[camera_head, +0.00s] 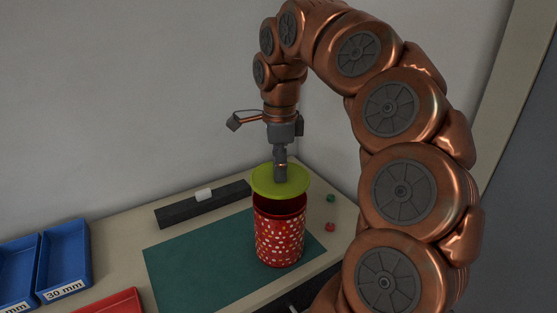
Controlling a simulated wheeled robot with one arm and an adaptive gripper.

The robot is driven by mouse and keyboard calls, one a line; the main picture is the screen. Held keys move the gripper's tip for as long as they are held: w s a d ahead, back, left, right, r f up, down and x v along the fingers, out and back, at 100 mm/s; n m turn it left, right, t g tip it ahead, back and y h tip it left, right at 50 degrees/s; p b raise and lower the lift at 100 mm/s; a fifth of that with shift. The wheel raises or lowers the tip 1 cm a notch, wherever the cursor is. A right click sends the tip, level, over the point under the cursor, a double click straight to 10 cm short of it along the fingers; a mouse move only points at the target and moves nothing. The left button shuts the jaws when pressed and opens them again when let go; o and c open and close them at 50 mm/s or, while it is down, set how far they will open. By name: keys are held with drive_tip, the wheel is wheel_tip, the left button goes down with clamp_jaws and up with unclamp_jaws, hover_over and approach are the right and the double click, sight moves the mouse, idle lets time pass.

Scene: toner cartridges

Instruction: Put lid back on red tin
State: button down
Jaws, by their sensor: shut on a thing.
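The red tin (279,238) with white dots stands upright on a green mat (197,264), its dark open mouth partly showing. The yellow-green lid (262,189) is a round disc just above the tin's mouth, roughly level. A narrow dark gap shows between the lid and the tin's rim at the front; the far side is hidden. My gripper (281,178) points down over the lid's middle and is shut on it from above. The exact grip point is too small to see clearly.
A dark bar (178,214) with a white block (204,194) lies behind the mat. Blue bins (64,258) and a red tray (112,305) are at the left. A small green piece (331,198) and a red piece (330,227) lie right of the tin. A wall stands behind.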

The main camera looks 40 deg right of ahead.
sight(279, 184)
wheel_tip(279, 184, down, 2)
drive_tip(key=shift+f, duration=0.1)
wheel_tip(279, 184, down, 2)
drive_tip(key=b, duration=0.2)
drive_tip(key=shift+f+b, duration=0.15)
drive_tip(key=shift+b, duration=0.15)
drive_tip(key=shift+b, duration=1.1)
idle(1.6)
drive_tip(key=shift+f+b, duration=0.2)
drive_tip(key=shift+b, duration=0.9)
idle(1.1)
idle(0.4)
drive_tip(key=c, duration=0.8)
unclamp_jaws()
drive_tip(key=shift+c, duration=0.2)
drive_tip(key=shift+o, duration=0.3)
drive_tip(key=o, duration=0.4)
